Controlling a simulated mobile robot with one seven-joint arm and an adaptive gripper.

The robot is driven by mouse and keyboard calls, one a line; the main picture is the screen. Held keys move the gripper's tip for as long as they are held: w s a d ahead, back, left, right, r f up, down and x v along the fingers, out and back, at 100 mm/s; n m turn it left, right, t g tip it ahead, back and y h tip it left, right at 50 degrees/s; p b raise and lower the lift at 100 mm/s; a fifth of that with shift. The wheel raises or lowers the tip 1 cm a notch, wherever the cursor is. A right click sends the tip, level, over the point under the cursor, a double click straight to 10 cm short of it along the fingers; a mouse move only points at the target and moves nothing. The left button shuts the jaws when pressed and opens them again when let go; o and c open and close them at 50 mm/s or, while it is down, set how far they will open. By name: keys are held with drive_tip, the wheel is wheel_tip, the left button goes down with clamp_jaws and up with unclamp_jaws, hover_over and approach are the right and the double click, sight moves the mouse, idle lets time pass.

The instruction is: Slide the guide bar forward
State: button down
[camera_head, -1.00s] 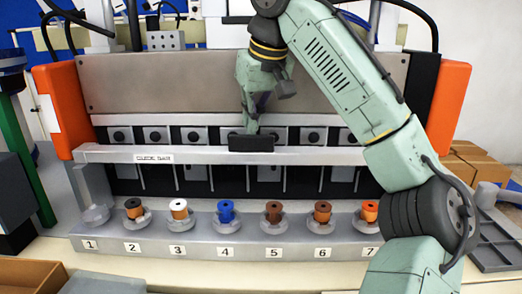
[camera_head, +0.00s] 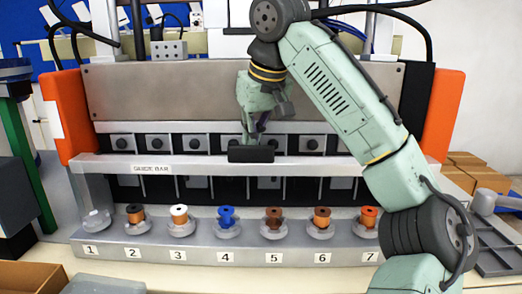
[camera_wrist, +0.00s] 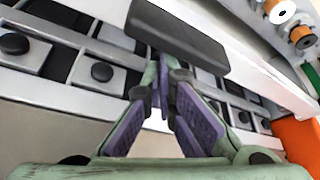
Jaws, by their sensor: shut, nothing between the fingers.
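The guide bar (camera_head: 330,166) is a long pale metal bar with a "GUIDE BAR" label, lying across the front of the machine. A black block handle (camera_head: 250,155) sits on its middle and shows large in the wrist view (camera_wrist: 178,30). My gripper (camera_head: 250,140) is shut and empty, with its fingertips just behind the handle, on the machine side. In the wrist view my gripper's purple-padded fingers (camera_wrist: 163,80) meet close against the handle. Whether they touch it is hard to tell.
Several thread spools (camera_head: 226,216) stand on a numbered ledge (camera_head: 150,256) in front of and below the bar. A row of black knobs (camera_head: 121,143) lies behind the bar. Orange end panels (camera_head: 63,120) flank the machine. A grey tray (camera_head: 492,248) is at right.

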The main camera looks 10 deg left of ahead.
sight(255, 146)
drive_tip(key=shift+s+d+f, duration=0.15)
drive_tip(key=shift+s, duration=1.25)
drive_tip(key=shift+s+d+f, duration=0.15)
drive_tip(key=shift+s, duration=1.25)
drive_tip(key=shift+w+d+r+p, duration=0.2)
drive_tip(key=shift+r+p, duration=0.25)
drive_tip(key=shift+p, duration=0.3)
drive_tip(key=shift+w+d+r+p, duration=0.1)
drive_tip(key=shift+w+r+p, duration=0.1)
drive_tip(key=shift+w+p, duration=0.35)
drive_tip(key=shift+w+d+r+p, duration=0.1)
drive_tip(key=shift+w+r+p, duration=0.05)
drive_tip(key=shift+w+p, duration=0.3)
drive_tip(key=shift+w+a+r, duration=0.1)
drive_tip(key=shift+a+r, duration=0.05)
drive_tip(key=shift+r, duration=0.1)
drive_tip(key=shift+s+a+r+p, duration=0.1)
drive_tip(key=shift+s+r+p, duration=0.15)
drive_tip(key=shift+r, duration=0.35)
drive_tip(key=shift+s+r+p, duration=0.15)
drive_tip(key=shift+r+p, duration=0.2)
drive_tip(key=shift+r, duration=0.2)
drive_tip(key=shift+w+r, duration=0.1)
drive_tip(key=shift+r, duration=1.85)
